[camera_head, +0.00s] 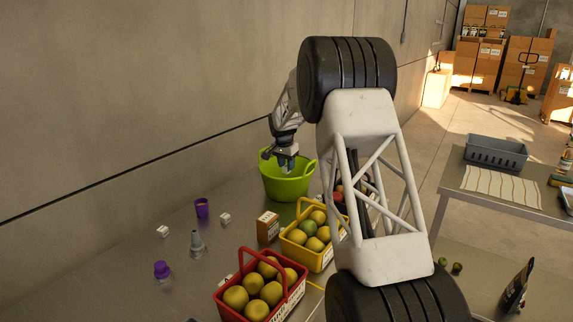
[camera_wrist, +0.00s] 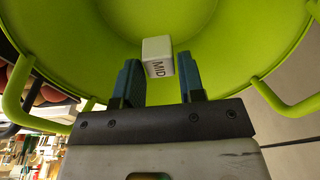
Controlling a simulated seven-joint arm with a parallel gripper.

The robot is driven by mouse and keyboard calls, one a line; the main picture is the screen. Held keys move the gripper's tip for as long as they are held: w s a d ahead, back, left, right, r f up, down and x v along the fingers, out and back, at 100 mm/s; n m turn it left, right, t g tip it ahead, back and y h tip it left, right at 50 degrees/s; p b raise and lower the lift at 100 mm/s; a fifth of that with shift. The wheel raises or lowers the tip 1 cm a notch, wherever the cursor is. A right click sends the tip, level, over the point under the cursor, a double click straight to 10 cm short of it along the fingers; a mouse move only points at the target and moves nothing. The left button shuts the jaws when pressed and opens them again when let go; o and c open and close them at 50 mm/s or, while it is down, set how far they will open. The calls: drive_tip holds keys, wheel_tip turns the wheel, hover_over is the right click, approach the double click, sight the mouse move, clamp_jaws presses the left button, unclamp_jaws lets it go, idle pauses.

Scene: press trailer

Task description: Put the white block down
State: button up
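Behind the block is the inside of the green tub (camera_wrist: 228,60). In the head view my gripper (camera_head: 287,163) points down over the back of the green tub (camera_head: 286,187), at about rim height. The block is not clearly visible there.
Two other white blocks (camera_head: 162,231) (camera_head: 225,218) lie on the table. Near them are purple cups (camera_head: 202,208) (camera_head: 162,271), a grey cone-like item (camera_head: 197,243) and a small box (camera_head: 268,227). Red (camera_head: 232,308) and yellow (camera_head: 318,262) fruit baskets stand in front of the tub.

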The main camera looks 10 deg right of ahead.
drive_tip(key=o, duration=0.3)
drive_tip(key=shift+o, duration=0.2)
drive_tip(key=shift+r, duration=0.1)
drive_tip(key=shift+r, duration=3.35)
